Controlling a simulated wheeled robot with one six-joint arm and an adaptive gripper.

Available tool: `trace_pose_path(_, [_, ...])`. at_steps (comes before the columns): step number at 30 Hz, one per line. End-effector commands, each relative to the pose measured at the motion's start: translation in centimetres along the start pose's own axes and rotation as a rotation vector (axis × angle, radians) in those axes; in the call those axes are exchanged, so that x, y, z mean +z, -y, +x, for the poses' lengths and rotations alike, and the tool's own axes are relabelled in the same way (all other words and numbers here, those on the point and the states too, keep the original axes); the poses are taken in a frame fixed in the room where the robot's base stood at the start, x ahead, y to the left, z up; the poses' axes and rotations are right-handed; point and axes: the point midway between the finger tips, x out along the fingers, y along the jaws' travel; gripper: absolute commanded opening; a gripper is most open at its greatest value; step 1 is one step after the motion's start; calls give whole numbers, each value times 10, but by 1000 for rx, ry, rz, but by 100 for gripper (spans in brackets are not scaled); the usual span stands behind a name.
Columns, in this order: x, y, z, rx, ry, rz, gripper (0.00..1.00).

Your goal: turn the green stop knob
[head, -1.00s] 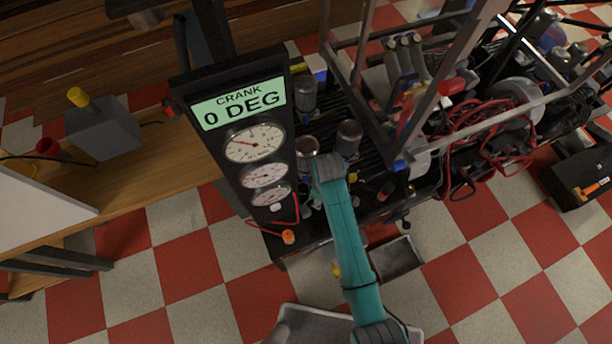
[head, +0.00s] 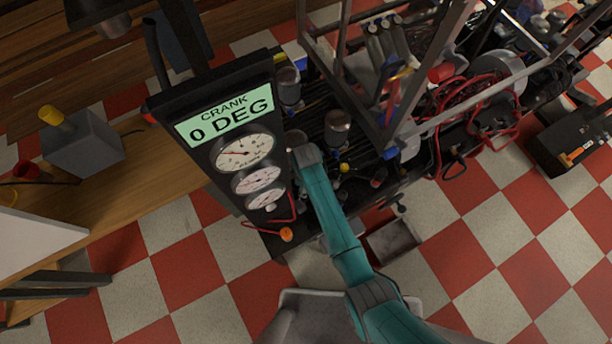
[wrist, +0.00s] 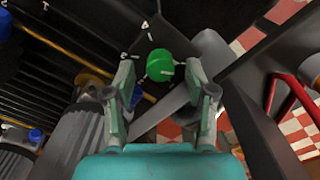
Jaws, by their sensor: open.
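The green stop knob (wrist: 160,65) shows in the wrist view, upper middle, as a round green knob with white marks around it on a dark panel. My gripper (wrist: 165,85) is open, with one finger to the left of the knob and one to the right in the picture. The knob appears beyond the fingertips, and I cannot tell whether they touch it. In the head view my teal arm reaches up to the machine beside the gauge panel (head: 234,140). The knob and the fingers cannot be made out there.
A grey cylinder (wrist: 208,55) stands close to the right of the knob. A ribbed dark part (wrist: 75,138) lies at the lower left of the wrist view. A metal frame (head: 345,95) rises beside my arm in the head view. The checkered floor (head: 480,270) is open at the front right.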

Motion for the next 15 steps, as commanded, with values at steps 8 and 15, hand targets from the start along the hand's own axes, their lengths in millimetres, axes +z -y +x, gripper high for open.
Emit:
trace_pose_path(8, [0,0,12,0,0,0,56])
trace_pose_path(15, [0,0,12,0,0,0,43])
